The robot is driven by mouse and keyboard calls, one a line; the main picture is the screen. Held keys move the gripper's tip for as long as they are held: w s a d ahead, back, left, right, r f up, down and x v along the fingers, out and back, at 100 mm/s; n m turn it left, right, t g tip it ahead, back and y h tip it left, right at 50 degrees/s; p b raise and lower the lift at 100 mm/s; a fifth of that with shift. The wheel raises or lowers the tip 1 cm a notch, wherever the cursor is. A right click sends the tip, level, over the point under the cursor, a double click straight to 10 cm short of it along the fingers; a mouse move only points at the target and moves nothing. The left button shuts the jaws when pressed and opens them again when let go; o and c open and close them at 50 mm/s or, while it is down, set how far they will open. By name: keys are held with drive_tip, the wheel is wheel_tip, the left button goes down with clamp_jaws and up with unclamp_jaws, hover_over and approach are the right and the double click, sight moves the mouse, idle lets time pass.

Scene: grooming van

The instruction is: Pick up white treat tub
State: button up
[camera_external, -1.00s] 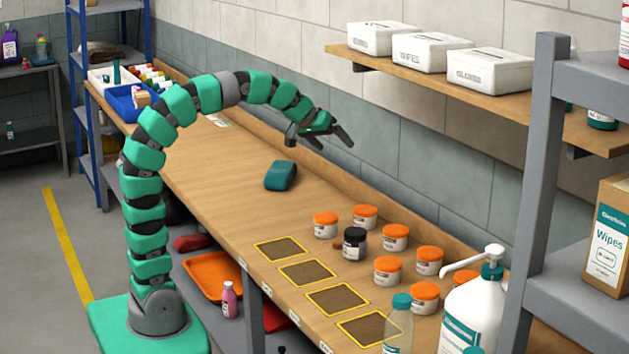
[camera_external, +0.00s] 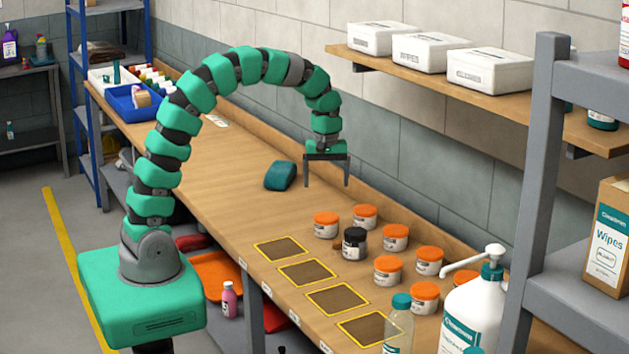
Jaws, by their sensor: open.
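Several white treat tubs with orange lids stand upright on the wooden bench. One white tub (camera_external: 326,231) is at the near left of the group, and another white tub (camera_external: 364,221) is just behind it to the right. More stand to the right, among them a white tub (camera_external: 395,242), a white tub (camera_external: 387,275) and a white tub (camera_external: 429,266). A black-lidded dark jar (camera_external: 354,250) stands among them. My gripper (camera_external: 327,184) is open and empty, fingers pointing down, above the bench and the two leftmost tubs, apart from them.
A teal block-like object (camera_external: 281,176) lies on the bench left of my gripper. Yellow-edged brown squares (camera_external: 280,249) line the front edge. A pump bottle (camera_external: 472,310) and a teal-capped bottle (camera_external: 398,325) stand at the right. A shelf (camera_external: 500,90) with white boxes overhangs the back.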

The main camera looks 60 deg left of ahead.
sight(326, 216)
wheel_tip(326, 216, down, 8)
drive_tip(key=shift+r, duration=0.1)
drive_tip(key=shift+s+d+f+p, duration=0.1)
drive_tip(key=shift+d+f, duration=0.05)
drive_tip(key=shift+f, duration=0.75)
drive_tip(key=shift+s+d+f+p, duration=0.1)
drive_tip(key=shift+d+f, duration=0.1)
drive_tip(key=shift+f, duration=0.65)
drive_tip(key=shift+d+f+p, duration=0.1)
drive_tip(key=shift+d+f, duration=0.05)
drive_tip(key=shift+f, duration=0.75)
drive_tip(key=c, duration=1.1)
